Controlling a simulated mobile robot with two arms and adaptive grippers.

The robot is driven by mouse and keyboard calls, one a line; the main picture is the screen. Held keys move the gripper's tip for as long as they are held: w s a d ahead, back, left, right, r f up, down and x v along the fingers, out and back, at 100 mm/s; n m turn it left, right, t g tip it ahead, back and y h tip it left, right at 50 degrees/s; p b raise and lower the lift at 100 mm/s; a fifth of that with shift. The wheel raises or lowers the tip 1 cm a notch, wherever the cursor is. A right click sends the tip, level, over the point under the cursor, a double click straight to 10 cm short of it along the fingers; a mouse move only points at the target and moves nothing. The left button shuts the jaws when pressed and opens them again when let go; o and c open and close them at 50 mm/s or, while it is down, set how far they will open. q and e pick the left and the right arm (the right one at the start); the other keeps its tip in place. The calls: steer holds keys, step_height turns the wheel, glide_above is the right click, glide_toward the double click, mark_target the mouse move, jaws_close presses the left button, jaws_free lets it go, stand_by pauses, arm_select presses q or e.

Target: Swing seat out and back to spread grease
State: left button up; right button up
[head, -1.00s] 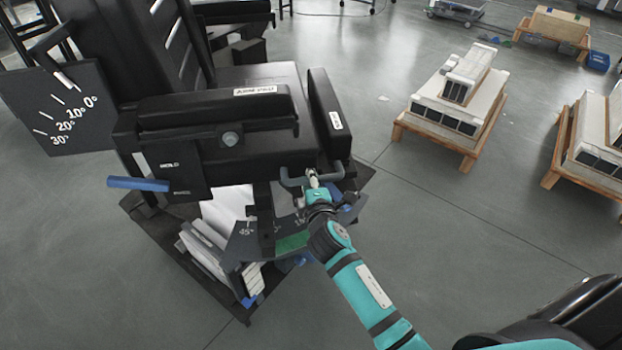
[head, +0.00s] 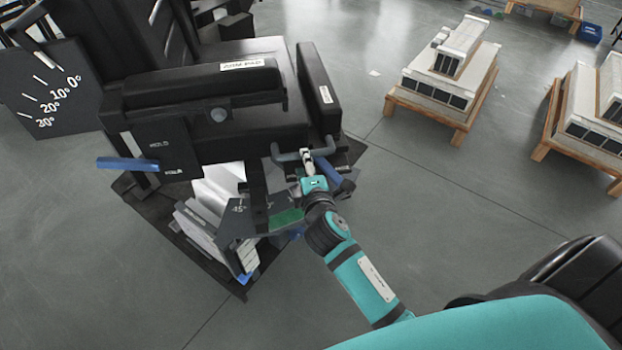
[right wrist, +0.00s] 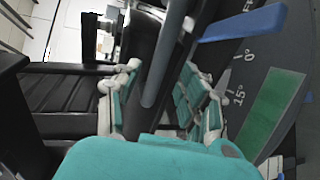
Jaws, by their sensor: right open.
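The black padded seat (head: 265,110) is in the middle of the head view, with armrests at its front and right sides. A grey U-shaped handle bar (head: 285,156) sticks out at its near right corner. My right gripper (head: 307,163) is at this handle. In the right wrist view, the open fingers of the right gripper (right wrist: 160,72) lie on either side of the grey bar (right wrist: 150,85); I cannot tell whether they touch it. A dark angle plate (head: 240,226) with white marks and a green band (right wrist: 266,112) lies below the handle. My left gripper is not in view.
A blue lever (head: 135,163) sticks out left of the seat, and another blue lever (right wrist: 243,23) is near the right gripper. A tilt-scale plate (head: 45,85) stands at the left. Loaded wooden pallets (head: 430,115) stand to the right, with clear floor between.

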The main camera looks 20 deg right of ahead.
steer(key=v, duration=0.7)
steer(key=shift+s, duration=0.35)
steer(key=shift+a, duration=0.1)
steer(key=s+a+f+m+g+y+p, duration=0.15)
steer(key=s+f, duration=0.25)
steer(key=f, duration=0.6)
steer(key=s+f+m+g+y, duration=0.1)
steer(key=s+f+g, duration=0.2)
steer(key=f, duration=0.7)
steer(key=s+a+f+m+g+y+p, duration=0.1)
steer(key=s+f+m+g, duration=0.2)
steer(key=f, duration=0.7)
steer(key=s+d+f+m+g+p, duration=0.1)
steer(key=s+d+f+m+g, duration=0.1)
steer(key=s+f, duration=0.3)
steer(key=s+d+f+m+g, duration=0.1)
steer(key=s+f, duration=0.4)
steer(key=s, duration=0.9)
steer(key=s+d+f+m+g+p, duration=0.1)
steer(key=s+d+f+m+g, duration=0.1)
steer(key=s+f, duration=0.4)
steer(key=s+m+g, duration=0.1)
steer(key=s+m, duration=0.1)
steer(key=s, duration=0.2)
steer(key=shift+s+d+g+p, duration=0.25)
steer(key=shift+d+g+p, duration=0.1)
